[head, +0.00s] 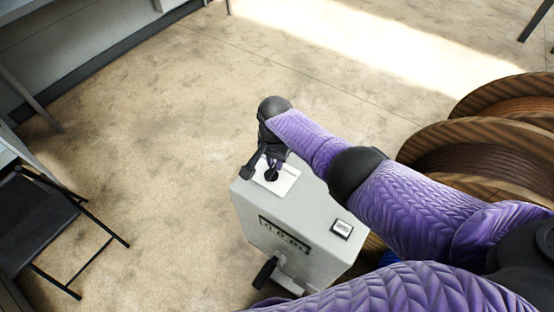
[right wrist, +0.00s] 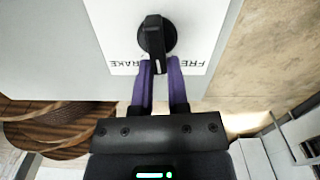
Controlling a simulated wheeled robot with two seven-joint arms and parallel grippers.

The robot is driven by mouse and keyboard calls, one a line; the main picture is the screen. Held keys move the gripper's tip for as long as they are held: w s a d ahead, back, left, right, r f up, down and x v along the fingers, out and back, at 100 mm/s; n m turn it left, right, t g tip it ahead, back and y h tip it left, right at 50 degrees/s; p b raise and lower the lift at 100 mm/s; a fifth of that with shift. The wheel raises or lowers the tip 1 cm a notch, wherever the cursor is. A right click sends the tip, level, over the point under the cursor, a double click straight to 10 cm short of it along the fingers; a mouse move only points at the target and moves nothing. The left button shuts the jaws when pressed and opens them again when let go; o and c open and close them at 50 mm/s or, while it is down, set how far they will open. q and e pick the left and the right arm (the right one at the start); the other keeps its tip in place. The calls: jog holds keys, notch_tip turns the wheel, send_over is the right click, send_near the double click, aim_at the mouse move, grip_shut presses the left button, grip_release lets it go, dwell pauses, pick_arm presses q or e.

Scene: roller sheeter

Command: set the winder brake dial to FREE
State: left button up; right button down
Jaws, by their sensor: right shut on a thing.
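The brake dial (right wrist: 157,35) is a black round knob with a raised bar handle, on a white label plate (right wrist: 110,20). It also shows small in the head view (head: 271,175), on top of a light grey box (head: 290,215). The plate carries the words BRAKE on the left and FREE on the right, upside down in the right wrist view and partly cut off. The bar's white mark points straight down in that view, between the two words. My right gripper (right wrist: 161,66) is shut on the bar's end, its purple fingers on either side. My left gripper is out of view.
Large wooden reels (head: 480,145) stand at right. A dark folding chair (head: 40,215) is at left. The floor (head: 170,110) between is clear.

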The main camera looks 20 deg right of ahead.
jog(key=n, duration=0.5)
jog(key=shift+w+a, duration=0.25)
jog(key=shift+a, duration=0.15)
jog(key=shift+n, duration=0.4)
jog(key=c, duration=0.6)
grip_release()
notch_tip(320, 180, up, 10)
jog(key=p, duration=0.5)
